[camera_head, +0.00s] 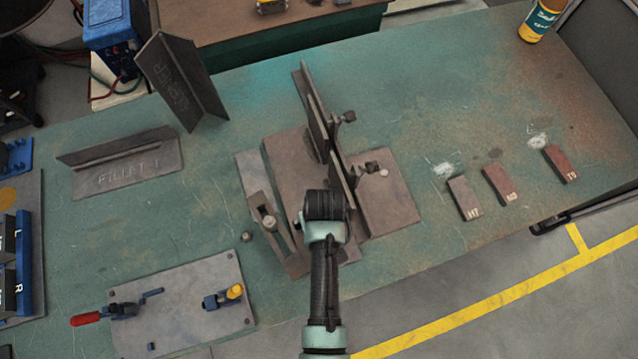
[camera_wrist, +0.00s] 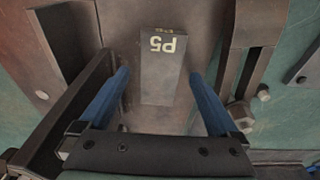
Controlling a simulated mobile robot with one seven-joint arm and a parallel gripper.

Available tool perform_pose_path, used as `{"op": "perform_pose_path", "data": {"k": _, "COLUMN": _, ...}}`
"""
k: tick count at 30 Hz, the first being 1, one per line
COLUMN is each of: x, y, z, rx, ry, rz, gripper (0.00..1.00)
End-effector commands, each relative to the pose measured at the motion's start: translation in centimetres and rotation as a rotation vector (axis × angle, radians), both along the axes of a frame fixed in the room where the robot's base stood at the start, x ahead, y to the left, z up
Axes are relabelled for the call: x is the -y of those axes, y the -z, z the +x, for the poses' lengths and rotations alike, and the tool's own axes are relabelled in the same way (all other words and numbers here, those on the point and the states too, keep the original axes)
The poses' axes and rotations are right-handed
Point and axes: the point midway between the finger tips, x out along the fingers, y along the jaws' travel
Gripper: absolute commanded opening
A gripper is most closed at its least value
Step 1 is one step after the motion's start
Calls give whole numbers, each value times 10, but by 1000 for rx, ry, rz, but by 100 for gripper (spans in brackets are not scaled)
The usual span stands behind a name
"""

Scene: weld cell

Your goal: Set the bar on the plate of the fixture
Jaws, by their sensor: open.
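The fixture's brown plate (camera_head: 286,158) lies mid-table, with a tall upright fence (camera_head: 318,125) along its right side. The bar (camera_wrist: 162,60), a grey block marked P5, shows in the wrist view lying flat on the fixture's plate (camera_wrist: 205,28). My gripper (camera_wrist: 158,75) is open, with one blue finger on each side of the bar and a gap on both sides. In the head view my gripper (camera_head: 324,222) is over the near part of the plate, beside the fence, and hides the bar.
A slotted clamp strap (camera_head: 265,218) is on the plate's left; screw clamps (camera_head: 373,168) are right of the fence. Marked blocks (camera_head: 498,184) lie at right. A clamp board (camera_head: 185,305), a FILLET piece (camera_head: 120,170) and an angle piece (camera_head: 180,85) stand left. Bare table lies beyond the fixture.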

Motion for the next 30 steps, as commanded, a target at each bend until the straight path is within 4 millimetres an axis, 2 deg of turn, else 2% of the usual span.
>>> {"op": "perform_pose_path", "data": {"k": 18, "x": 5, "y": -107, "z": -14, "rx": 6, "ry": 0, "rz": 1, "gripper": 97}}
{"op": "perform_pose_path", "data": {"k": 24, "x": 5, "y": -122, "z": -16, "rx": 4, "ry": 0, "rz": 1, "gripper": 97}}
{"op": "perform_pose_path", "data": {"k": 30, "x": 5, "y": -124, "z": -17, "rx": 4, "ry": 0, "rz": 1, "gripper": 97}}
